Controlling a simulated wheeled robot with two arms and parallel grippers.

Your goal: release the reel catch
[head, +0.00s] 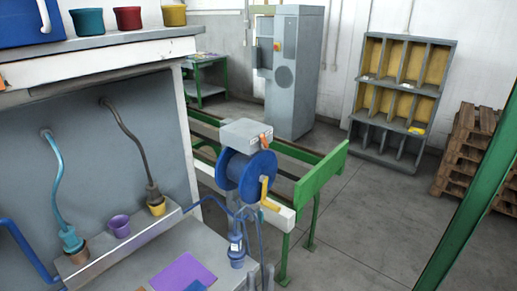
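A blue reel (246,175) hangs under a grey box (246,134) on the green and white frame in the middle of the head view. A small orange catch (264,142) shows at the box's right front corner. A yellow crank handle (268,195) sits on the reel's right side. A dark blue hose runs down from the reel to a blue fitting (236,252). My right gripper (260,268) shows at the bottom edge, below the reel and clear of the catch. Its two grey fingertips look apart, with nothing seen between them. My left gripper is not in view.
A grey bench panel at left holds a teal hose (57,185), a brown hose (133,145) and a purple cup (119,225). A purple sheet (183,273) lies at the bottom. A green post (470,225) stands at right. Open floor lies right of the frame.

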